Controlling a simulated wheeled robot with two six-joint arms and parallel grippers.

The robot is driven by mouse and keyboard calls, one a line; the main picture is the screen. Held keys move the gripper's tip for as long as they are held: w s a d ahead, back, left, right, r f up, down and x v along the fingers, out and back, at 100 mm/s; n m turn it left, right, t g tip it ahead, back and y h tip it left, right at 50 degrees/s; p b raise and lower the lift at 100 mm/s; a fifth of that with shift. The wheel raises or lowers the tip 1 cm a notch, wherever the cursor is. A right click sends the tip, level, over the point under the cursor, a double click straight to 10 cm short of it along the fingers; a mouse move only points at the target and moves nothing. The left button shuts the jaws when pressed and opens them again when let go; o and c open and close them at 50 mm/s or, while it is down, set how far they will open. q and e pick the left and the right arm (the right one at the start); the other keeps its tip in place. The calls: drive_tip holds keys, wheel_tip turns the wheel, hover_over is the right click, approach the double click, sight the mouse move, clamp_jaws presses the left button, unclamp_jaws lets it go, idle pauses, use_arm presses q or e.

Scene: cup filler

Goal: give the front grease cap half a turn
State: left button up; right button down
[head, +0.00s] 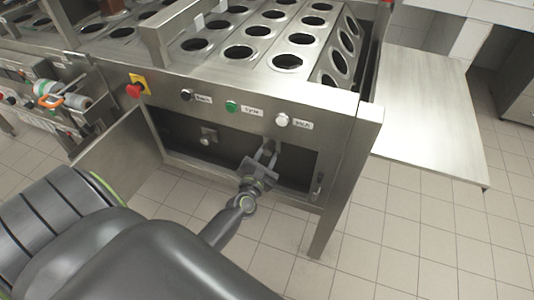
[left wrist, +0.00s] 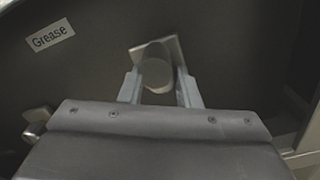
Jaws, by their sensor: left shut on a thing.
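My left gripper (head: 267,152) reaches into the open compartment in the front panel of the machine. In the left wrist view its two fingers stand on either side of a round grey grease cap (left wrist: 155,74) and are shut on it. The cap sits in front of a square plate (left wrist: 172,45), which looks tilted in this view. In the head view the held cap is largely hidden by the gripper. Another small metal fitting (head: 208,135) shows further left in the compartment. My right gripper is not in view.
A "Grease" label (left wrist: 50,36) is on the dark compartment wall. The compartment door (head: 120,150) stands open on the left. Above are a red stop button (head: 134,91) and black, green and white buttons. A flat metal plate (head: 425,120) extends at right over the tiled floor.

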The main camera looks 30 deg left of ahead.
use_arm(q)
drive_tip(key=m, duration=0.3)
drive_tip(key=shift+m+p, duration=0.4)
drive_tip(key=m+p, duration=0.1)
drive_tip(key=m, duration=0.4)
drive_tip(key=shift+m+p, duration=0.6)
drive_tip(key=shift+m, duration=0.5)
drive_tip(key=m+p, duration=0.1)
drive_tip(key=m, duration=0.2)
drive_tip(key=shift+m, duration=0.3)
drive_tip(key=m+p, duration=0.2)
drive_tip(key=m, duration=0.3)
drive_tip(key=shift+p, duration=0.4)
drive_tip(key=m+p, duration=0.1)
drive_tip(key=m, duration=0.3)
drive_tip(key=shift+f+m+p, duration=0.15)
drive_tip(key=shift+m+p, duration=0.7)
drive_tip(key=shift+m, duration=1.15)
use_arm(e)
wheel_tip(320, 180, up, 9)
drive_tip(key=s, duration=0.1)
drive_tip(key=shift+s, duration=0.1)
